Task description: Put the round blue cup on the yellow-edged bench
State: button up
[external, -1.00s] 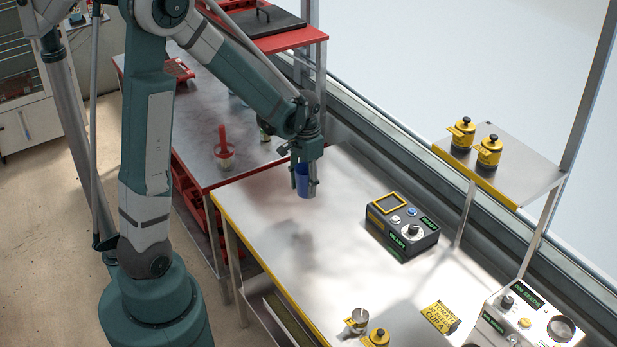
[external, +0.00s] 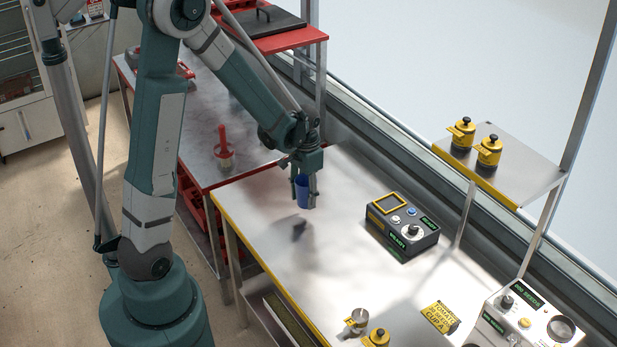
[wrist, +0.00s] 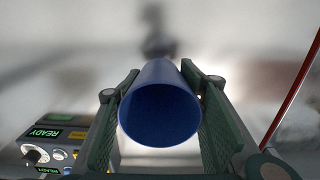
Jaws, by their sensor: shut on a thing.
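The round blue cup (external: 303,193) is held between the fingers of my gripper (external: 304,200), above the far-left part of the yellow-edged bench (external: 262,222). A dark shadow lies on the bench below and slightly left of the cup, apart from it. In the wrist view the cup (wrist: 160,108) sits between both green finger pads of my gripper (wrist: 160,115), with its round opening facing the camera. The cup's lower end is partly hidden by the fingers in the external view.
A dark control box (external: 402,228) stands on the bench to the right. Yellow-lidded containers and a yellow sign (external: 440,316) are at the near end. A red-edged bench with a red-handled pot (external: 223,148) adjoins at left. The bench's middle is clear.

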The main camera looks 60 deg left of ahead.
aim_at(306, 180)
jog(key=shift+f, duration=0.55)
jog(key=shift+f, duration=0.1)
jog(key=shift+f+b, duration=0.3)
jog(key=shift+f, duration=1.7)
jog(key=shift+f, duration=0.2)
jog(key=o, duration=0.9)
jog(key=shift+r, duration=0.2)
jog(key=shift+r+p, duration=0.8)
jog(key=shift+r, duration=5.2)
